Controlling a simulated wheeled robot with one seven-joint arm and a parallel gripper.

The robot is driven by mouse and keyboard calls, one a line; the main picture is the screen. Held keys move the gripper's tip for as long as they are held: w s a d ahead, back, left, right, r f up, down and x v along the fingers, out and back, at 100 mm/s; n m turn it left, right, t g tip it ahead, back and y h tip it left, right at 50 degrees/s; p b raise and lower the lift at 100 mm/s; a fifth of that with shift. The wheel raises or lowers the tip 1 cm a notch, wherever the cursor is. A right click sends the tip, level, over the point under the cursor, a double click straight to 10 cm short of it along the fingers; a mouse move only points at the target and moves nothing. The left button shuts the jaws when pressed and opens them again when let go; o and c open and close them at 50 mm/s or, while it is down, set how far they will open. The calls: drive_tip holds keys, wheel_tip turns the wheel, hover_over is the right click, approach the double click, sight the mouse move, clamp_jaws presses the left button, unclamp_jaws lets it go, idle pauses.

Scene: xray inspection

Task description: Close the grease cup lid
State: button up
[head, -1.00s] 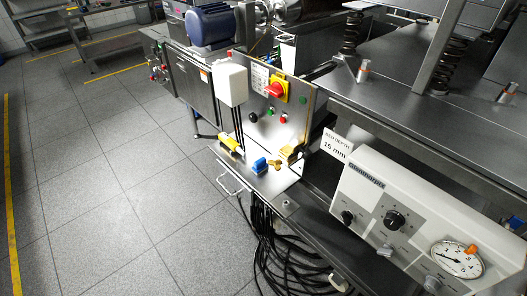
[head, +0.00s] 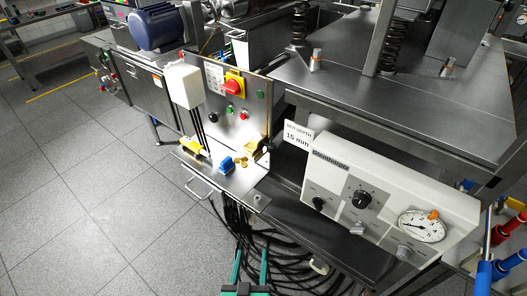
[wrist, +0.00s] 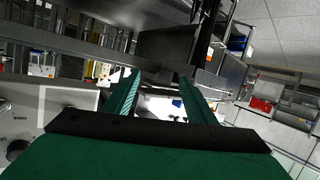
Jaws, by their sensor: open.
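A small brass-coloured fitting (head: 261,153) stands at the right end of the steel ledge, against the upright control panel, in the head view. It may be the grease cup; its lid is too small to make out clearly. My gripper (head: 251,254) shows its two green fingers at the bottom of the head view, apart and empty. It is below and in front of the ledge, well away from the fitting. In the wrist view my gripper (wrist: 159,82) has its fingers spread, with nothing between them. I cannot pick out the fitting in the wrist view.
The ledge (head: 217,184) also holds a blue piece (head: 227,164) and a yellow piece (head: 192,146). The control panel (head: 214,120) has a red knob (head: 234,86). A white gauge box (head: 392,206) stands right. Black cables (head: 290,262) hang below. Floor at left is clear.

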drive_tip(key=w+r+m+h, duration=0.1)
drive_tip(key=w+r, duration=0.3)
drive_tip(key=w, duration=0.2)
drive_tip(key=m+h, duration=0.9)
drive_tip(key=m, duration=0.1)
approach(267, 146)
drive_tip(key=x, duration=0.8)
drive_tip(key=shift+w+d, duration=0.15)
drive_tip(key=shift+w, duration=0.1)
